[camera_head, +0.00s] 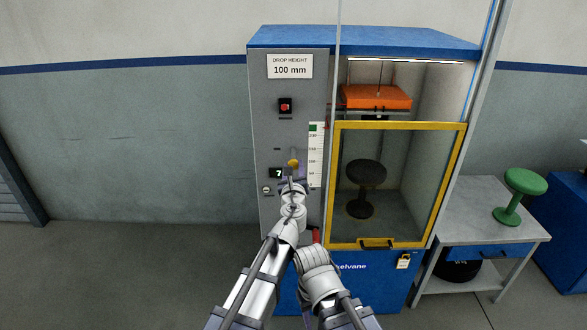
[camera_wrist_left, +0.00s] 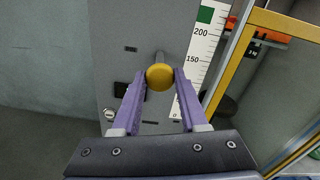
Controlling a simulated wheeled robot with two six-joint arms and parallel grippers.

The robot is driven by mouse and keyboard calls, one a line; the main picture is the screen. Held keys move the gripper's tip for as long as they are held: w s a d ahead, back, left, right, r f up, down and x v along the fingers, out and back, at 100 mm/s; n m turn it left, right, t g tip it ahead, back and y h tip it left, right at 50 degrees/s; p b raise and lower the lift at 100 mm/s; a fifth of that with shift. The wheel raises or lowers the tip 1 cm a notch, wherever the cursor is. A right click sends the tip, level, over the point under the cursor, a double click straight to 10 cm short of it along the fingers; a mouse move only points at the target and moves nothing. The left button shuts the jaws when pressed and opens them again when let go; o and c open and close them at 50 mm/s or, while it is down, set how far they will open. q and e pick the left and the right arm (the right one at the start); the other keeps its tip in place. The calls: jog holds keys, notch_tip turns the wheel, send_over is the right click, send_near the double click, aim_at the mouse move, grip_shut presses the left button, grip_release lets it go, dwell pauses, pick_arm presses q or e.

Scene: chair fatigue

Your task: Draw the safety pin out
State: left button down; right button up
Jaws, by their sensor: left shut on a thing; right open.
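The safety pin (camera_head: 293,164) has a round yellow knob and stands out from the grey panel beside the height scale. The left wrist view shows its knob (camera_wrist_left: 160,77) between the fingertips, with a short metal shaft above it. My left gripper (camera_head: 292,174) is shut on the knob, one purple finger on each side; its jaws also show in the left wrist view (camera_wrist_left: 160,82). How deep the shaft sits is hidden. My right gripper (camera_head: 307,321) is low near the bottom edge, mostly hidden by my arms, and apart from the pin.
The cabinet's yellow-framed door (camera_head: 397,126) is closed before a black stool (camera_head: 366,174). An orange weight (camera_head: 376,97) hangs above. A display (camera_head: 275,173) and a red button (camera_head: 285,105) are on the panel. A green stool (camera_head: 521,184) stands on a side table (camera_head: 478,215).

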pick_arm(q)
jog(key=c, duration=0.5)
grip_release()
jog(key=shift+s, duration=0.25)
jog(key=shift+o, duration=0.3)
jog(key=shift+w, duration=0.1)
jog(key=shift+s, duration=0.2)
jog(key=s, duration=0.7)
jog(key=shift+s, duration=0.25)
